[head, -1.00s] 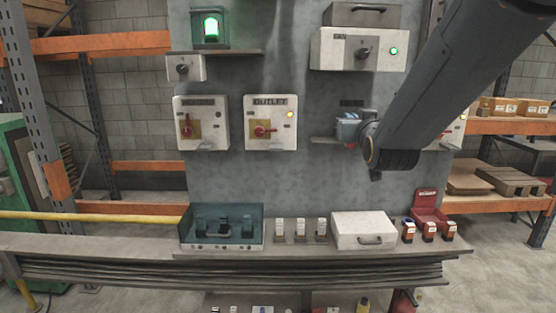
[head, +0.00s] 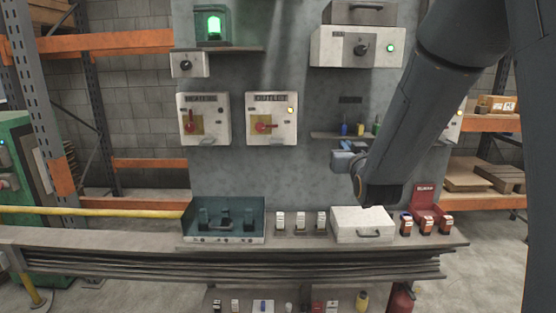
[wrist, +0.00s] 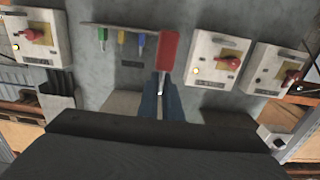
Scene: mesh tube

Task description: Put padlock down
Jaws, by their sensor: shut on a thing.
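The red padlock (wrist: 169,50) shows in the wrist view, its pale metal part between the blue-grey fingertips. My gripper (wrist: 163,88) is shut on it and holds it in the air in front of the grey panel. In the head view my gripper (head: 343,158) is just below the small panel shelf and above the white case, and I cannot make out the padlock there. The shelf (head: 328,135) carries blue, yellow and green items, also seen in the wrist view.
On the bench stand a teal open box (head: 225,232), several small white-topped items (head: 300,222), a white case (head: 350,224) and a red holder (head: 424,197) with red-and-white items before it. Switch boxes (head: 271,118) stick out from the panel. Bare bench edge shows in front.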

